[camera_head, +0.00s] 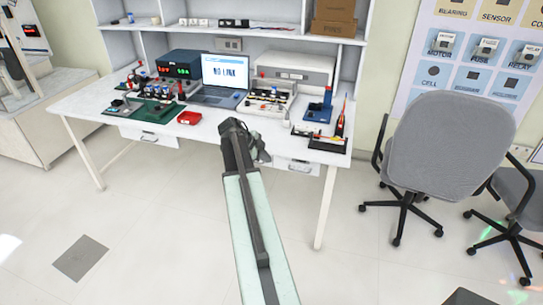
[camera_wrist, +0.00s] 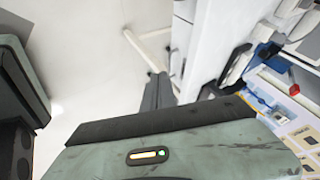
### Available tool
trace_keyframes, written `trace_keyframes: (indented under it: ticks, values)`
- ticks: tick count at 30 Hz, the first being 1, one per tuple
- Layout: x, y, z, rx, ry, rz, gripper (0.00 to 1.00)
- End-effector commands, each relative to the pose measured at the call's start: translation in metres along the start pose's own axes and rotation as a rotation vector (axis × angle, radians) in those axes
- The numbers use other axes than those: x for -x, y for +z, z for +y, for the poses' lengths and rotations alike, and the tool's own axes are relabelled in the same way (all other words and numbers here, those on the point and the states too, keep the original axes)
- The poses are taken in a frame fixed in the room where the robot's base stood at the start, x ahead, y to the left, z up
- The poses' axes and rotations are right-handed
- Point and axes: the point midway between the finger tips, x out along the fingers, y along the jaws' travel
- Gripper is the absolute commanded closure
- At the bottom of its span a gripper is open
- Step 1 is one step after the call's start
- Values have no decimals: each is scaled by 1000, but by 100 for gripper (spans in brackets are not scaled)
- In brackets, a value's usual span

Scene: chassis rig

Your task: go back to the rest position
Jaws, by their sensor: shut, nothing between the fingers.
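My gripper (camera_head: 262,150) shows at the end of my pale green and dark arm, in the middle of the head view. It appears in front of the workbench's front edge and holds nothing. In the wrist view, dark parts of my own arm and a pale green panel with a small yellow and green light fill much of the picture.
A grey chair (camera_head: 450,135) stands at right. The floor left of my arm is clear.

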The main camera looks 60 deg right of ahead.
Motion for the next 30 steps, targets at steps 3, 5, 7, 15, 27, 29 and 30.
trace_keyframes:
  ticks: [3, 5, 7, 15, 27, 29, 30]
  values:
    - [5, 0, 0, 0, 0, 0, 100]
    - [5, 0, 0, 0, 0, 0, 100]
    - [4, 0, 0, 0, 0, 0, 100]
    - [30, 24, 0, 37, -20, -19, 100]
    - [266, 201, 145, 566, -108, -292, 100]
    - [298, 214, 184, 749, -114, -345, 100]
    - [319, 221, 212, 887, -119, -381, 100]
